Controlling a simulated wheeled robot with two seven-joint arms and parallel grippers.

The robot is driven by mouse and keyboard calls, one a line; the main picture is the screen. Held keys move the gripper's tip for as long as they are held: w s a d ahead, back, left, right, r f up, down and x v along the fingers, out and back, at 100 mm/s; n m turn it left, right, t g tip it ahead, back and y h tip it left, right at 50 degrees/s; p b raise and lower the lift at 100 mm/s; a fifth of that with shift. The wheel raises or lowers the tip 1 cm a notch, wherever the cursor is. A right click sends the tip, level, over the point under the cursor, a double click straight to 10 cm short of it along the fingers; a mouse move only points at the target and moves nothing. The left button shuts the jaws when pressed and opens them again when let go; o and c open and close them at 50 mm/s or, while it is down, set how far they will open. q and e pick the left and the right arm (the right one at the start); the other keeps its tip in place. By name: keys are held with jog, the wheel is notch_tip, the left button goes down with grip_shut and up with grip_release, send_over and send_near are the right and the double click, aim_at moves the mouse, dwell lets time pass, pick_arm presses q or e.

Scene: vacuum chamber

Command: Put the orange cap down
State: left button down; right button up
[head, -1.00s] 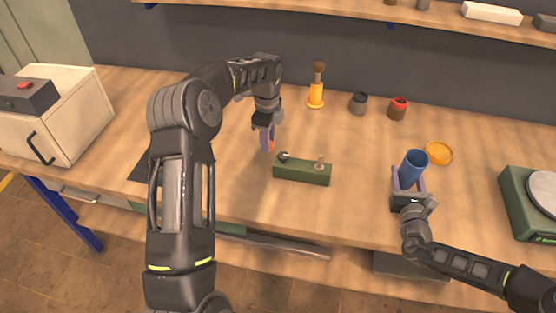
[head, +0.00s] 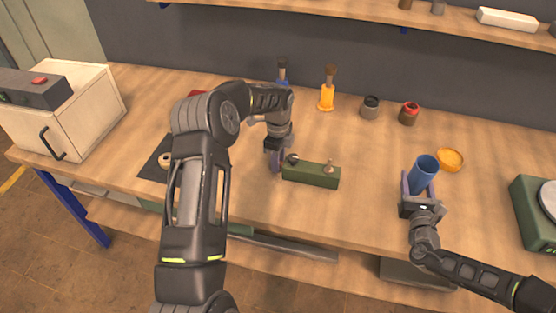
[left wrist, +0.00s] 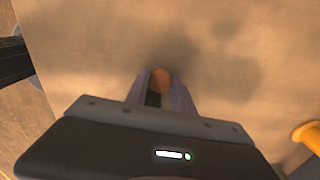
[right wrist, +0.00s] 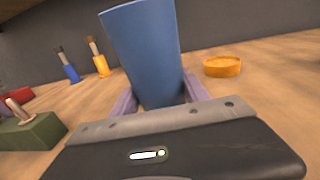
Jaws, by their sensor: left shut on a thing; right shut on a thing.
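My left gripper (head: 277,166) is just left of the green block, low over the table. It is shut on the orange cap (left wrist: 160,80), which shows between its fingers in the left wrist view. In the head view the cap is hidden by the fingers and arm. I cannot tell whether the cap touches the table. My right gripper (head: 418,192) is shut on a blue cup (head: 424,169), held upright with a slight tilt; the cup (right wrist: 145,50) also fills the middle of the right wrist view.
The green block (head: 311,174) with small pegs stands close to the left gripper's right. An orange dish (head: 450,159) lies behind the blue cup. Orange (head: 327,97) and blue (head: 283,76) brush holders and two jars (head: 370,106) (head: 409,113) stand at the back. The table's front middle is clear.

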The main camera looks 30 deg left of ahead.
pick_arm(q)
jog(key=c, duration=1.1)
grip_release()
notch_tip(320, 180, up, 12)
jog(key=shift+r, duration=0.1)
jog(key=shift+o, duration=0.4)
